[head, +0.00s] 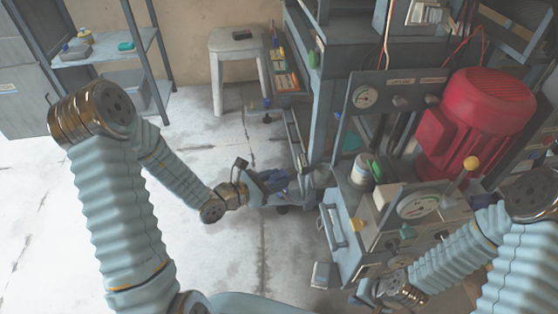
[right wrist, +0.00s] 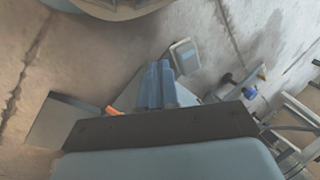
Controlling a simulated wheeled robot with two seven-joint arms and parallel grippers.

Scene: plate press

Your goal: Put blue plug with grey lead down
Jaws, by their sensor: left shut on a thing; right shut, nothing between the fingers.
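My left gripper (head: 278,184) is shut in the middle of the head view, in front of the machine's left side. A dark blue thing between its fingers looks like the blue plug; the fingers largely hide it. A thin grey lead (head: 249,140) shows just above this gripper, but I cannot tell where its ends go. My right gripper (head: 362,292) is low in the head view, beside the machine's lower front. Its fingers also show in the right wrist view (right wrist: 157,85), shut together with nothing between them.
The press machine with its red motor (head: 482,115) and gauges fills the right side. A grey-white stool (head: 238,62) stands at the back beside a shelf rack (head: 108,45). A small grey box (head: 321,275) lies on the floor near my right gripper. The pale floor at left is clear.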

